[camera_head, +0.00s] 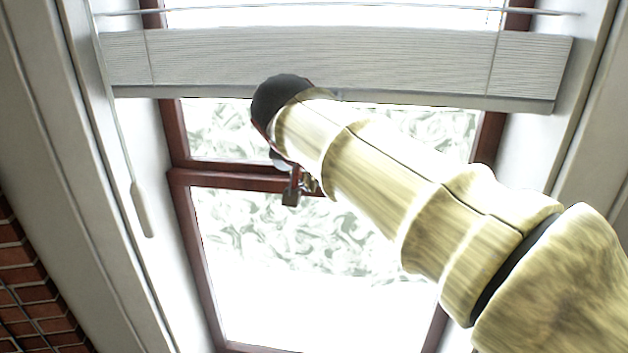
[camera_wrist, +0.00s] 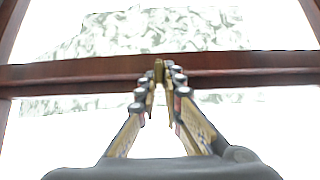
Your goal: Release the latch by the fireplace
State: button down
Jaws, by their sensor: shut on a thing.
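The latch (camera_wrist: 158,70) is a small brass-coloured piece on the dark red-brown window crossbar (camera_wrist: 80,70). In the wrist view my gripper (camera_wrist: 160,78) reaches up to the crossbar, and its fingertips are closed around the latch. Most of the latch is hidden between the fingers. In the head view my arm comes in from the lower right, and my gripper (camera_head: 291,188) shows only in part below the dark wrist, at the crossbar (camera_head: 225,180). The latch cannot be told apart clearly in the head view.
A grey-white blind (camera_head: 400,62) hangs across the window top, just behind my wrist. A blind cord with a pull (camera_head: 142,208) hangs at the left. Red brick (camera_head: 25,300) shows at the lower left. Patterned glass (camera_head: 300,240) fills the panes.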

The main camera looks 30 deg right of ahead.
jog(key=c, duration=1.9)
grip_release()
jog(key=shift+a, duration=0.1)
jog(key=shift+s+a+r, duration=0.15)
jog(key=shift+r, duration=0.15)
jog(key=s+a, duration=0.3)
jog(key=s+a+r, duration=0.1)
jog(key=s+a, duration=0.1)
jog(key=s, duration=0.2)
jog(key=s+a, duration=0.3)
jog(key=shift+s+a+r, duration=0.25)
jog(key=shift+s+a, duration=0.05)
